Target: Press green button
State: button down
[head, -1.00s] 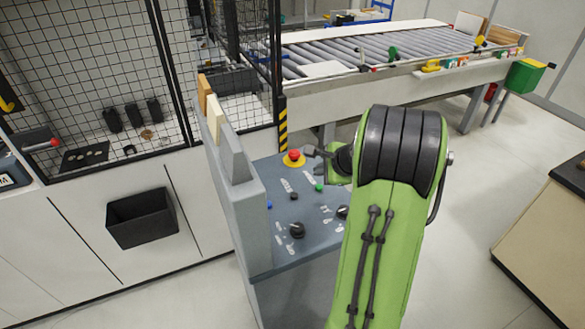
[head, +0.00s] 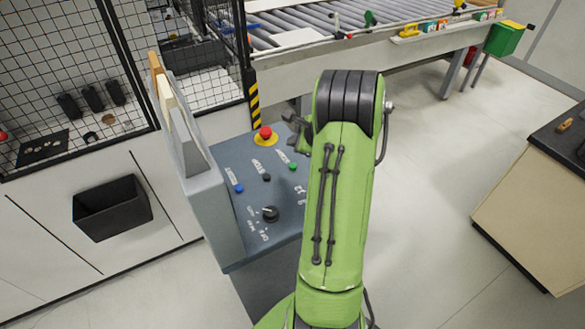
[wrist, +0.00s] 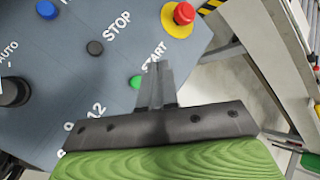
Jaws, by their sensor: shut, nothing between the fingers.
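The green button (head: 292,166) is on the sloping grey-blue control panel (head: 235,205), beside the white word START. In the wrist view the green button (wrist: 136,82) lies just left of my gripper's fingers, partly hidden by them. My gripper (wrist: 157,68) is shut and empty, with its fingertips over the panel close to the word START. I cannot tell whether it touches the panel. In the head view my green arm hides most of the gripper and the panel's right part.
A red emergency button (head: 265,132) on a yellow base sits at the panel's far edge. A black button (head: 266,177), a blue button (head: 238,188) and a black knob (head: 270,213) are nearby. Boards (head: 166,95) stand in the panel's left holder. A roller conveyor (head: 330,25) lies behind.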

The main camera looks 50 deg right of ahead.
aim_at(294, 167)
notch_tip(294, 167, down, 7)
jog(key=b, duration=0.4)
jog(key=shift+r, duration=0.15)
dwell(1.5)
jog(key=shift+f+b, duration=0.35)
